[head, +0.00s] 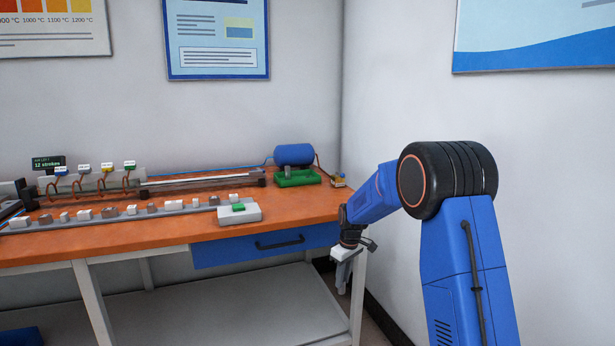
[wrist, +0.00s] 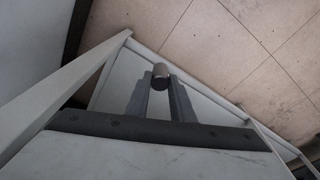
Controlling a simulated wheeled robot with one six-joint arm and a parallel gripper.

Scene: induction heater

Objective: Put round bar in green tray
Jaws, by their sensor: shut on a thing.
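My gripper (head: 343,277) hangs pointing down at the right front corner of the workbench, beside its right leg. In the wrist view its two grey fingers (wrist: 161,88) are shut on the round bar (wrist: 161,71), a short dark cylinder whose end shows between the fingertips. The bar cannot be made out in the head view. I see no clear green tray in either view. The only larger green thing is a green base (head: 297,179) under a blue tank at the back right of the bench.
The orange workbench (head: 130,238) carries a row of small blocks and a grey box (head: 239,213) with a green top piece. A blue drawer (head: 265,246) is below. The blue tank (head: 294,154) stands near the wall. Floor and bench legs show below my gripper.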

